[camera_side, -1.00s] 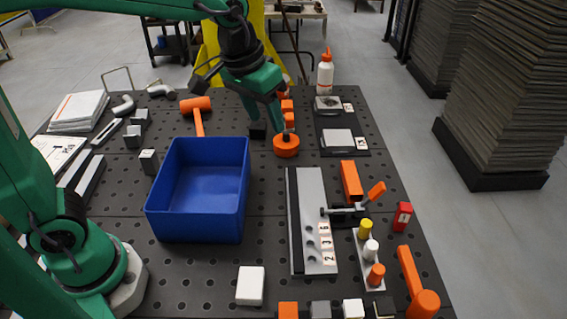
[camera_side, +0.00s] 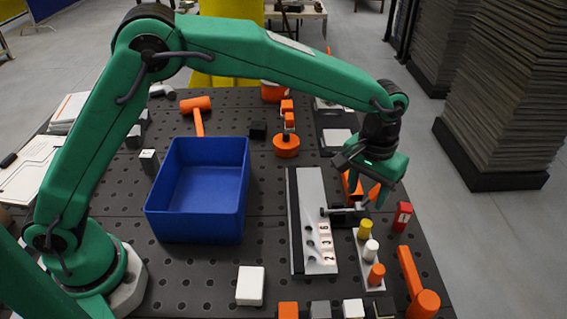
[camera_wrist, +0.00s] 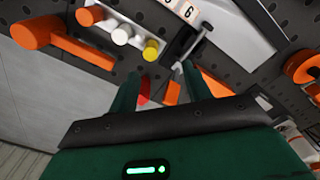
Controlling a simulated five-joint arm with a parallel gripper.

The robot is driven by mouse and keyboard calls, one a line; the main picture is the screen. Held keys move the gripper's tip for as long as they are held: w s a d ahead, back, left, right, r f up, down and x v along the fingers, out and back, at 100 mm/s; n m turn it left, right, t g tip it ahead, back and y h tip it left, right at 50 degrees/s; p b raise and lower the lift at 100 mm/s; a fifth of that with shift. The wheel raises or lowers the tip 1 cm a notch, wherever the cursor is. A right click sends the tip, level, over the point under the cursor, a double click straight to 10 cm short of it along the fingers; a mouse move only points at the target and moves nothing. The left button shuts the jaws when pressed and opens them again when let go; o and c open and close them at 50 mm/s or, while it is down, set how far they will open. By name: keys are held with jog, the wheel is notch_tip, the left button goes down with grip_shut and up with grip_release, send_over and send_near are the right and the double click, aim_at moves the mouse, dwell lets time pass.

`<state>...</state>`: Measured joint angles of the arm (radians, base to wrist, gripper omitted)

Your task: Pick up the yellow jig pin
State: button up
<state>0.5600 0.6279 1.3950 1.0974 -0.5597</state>
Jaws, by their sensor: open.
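The yellow jig pin (camera_side: 365,228) stands upright at the far end of a small light rack (camera_side: 372,264). A white pin (camera_side: 370,250) and an orange pin (camera_side: 376,274) stand in the same rack. My gripper (camera_side: 372,196) is open and empty, above and a little beyond the yellow pin in the side view. Its two green fingers also show in the wrist view (camera_wrist: 160,88).
A red tag block (camera_side: 403,217) stands to the right, and an orange mallet (camera_side: 410,275) lies nearer. A blue bin (camera_side: 200,225) stands left of the grey fixture plate (camera_side: 309,215).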

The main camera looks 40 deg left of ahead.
aim_at(367, 223)
jog(key=shift+d+f, duration=0.9)
jog(key=shift+f, duration=1.35)
jog(key=shift+f, duration=0.1)
jog(key=shift+f, duration=2.5)
grip_shut()
